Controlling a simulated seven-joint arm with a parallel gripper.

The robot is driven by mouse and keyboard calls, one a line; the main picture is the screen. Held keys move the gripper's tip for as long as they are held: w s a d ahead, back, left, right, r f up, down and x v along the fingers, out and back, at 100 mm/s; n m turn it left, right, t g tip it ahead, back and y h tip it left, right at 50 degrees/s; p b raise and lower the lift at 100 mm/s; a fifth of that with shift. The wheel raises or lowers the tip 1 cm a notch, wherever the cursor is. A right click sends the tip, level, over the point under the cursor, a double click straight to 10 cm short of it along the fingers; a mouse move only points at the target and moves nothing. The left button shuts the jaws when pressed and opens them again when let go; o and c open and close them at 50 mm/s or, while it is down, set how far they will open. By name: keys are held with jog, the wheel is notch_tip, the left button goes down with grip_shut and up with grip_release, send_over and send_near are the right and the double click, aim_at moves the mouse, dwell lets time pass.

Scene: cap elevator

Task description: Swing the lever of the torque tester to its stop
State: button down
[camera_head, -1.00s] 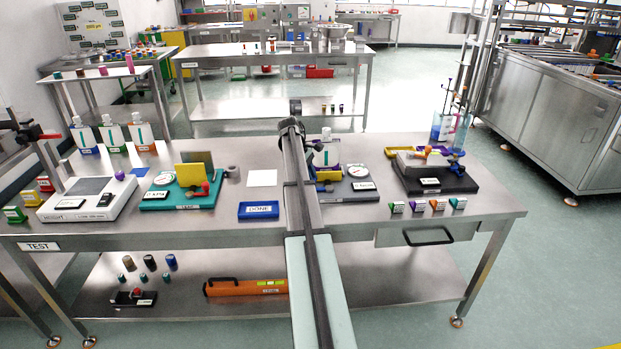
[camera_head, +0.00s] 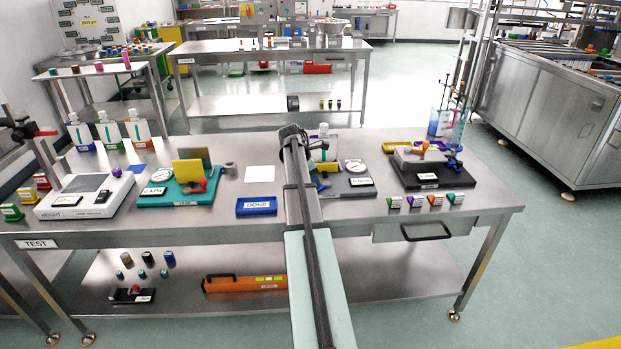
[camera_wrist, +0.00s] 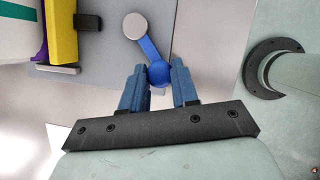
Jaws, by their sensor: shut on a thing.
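The tester (camera_head: 345,188), a grey base with a dial and a pouch on it, stands right of centre on the bench, partly hidden behind my arm. In the wrist view its blue lever (camera_wrist: 149,45) runs from a grey round pivot (camera_wrist: 135,26) down to a blue ball knob (camera_wrist: 158,73). My gripper (camera_wrist: 159,68) is shut on the knob, with a blue finger on either side. The gripper and lever are hidden in the head view. A yellow block (camera_wrist: 62,40) with a black piece stands left of the lever.
A teal tester (camera_head: 180,195) and a blue DONE tray (camera_head: 257,207) lie left of my arm. A black tester (camera_head: 430,178) stands to the right, behind several small coloured labelled blocks.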

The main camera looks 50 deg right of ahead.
jog(key=shift+s+n+t+h, duration=0.15)
jog(key=shift+s+n+t, duration=0.25)
jog(key=shift+s+n, duration=0.45)
jog(key=shift+s+n+t+h, duration=0.15)
jog(key=shift+s+n+t, duration=0.3)
jog(key=shift+n, duration=0.8)
jog(key=shift+d, duration=0.1)
jog(key=c, duration=0.8)
grip_release()
jog(key=shift+c, duration=0.2)
jog(key=shift+r, duration=0.15)
jog(key=v, duration=1.3)
jog(key=shift+r, duration=0.25)
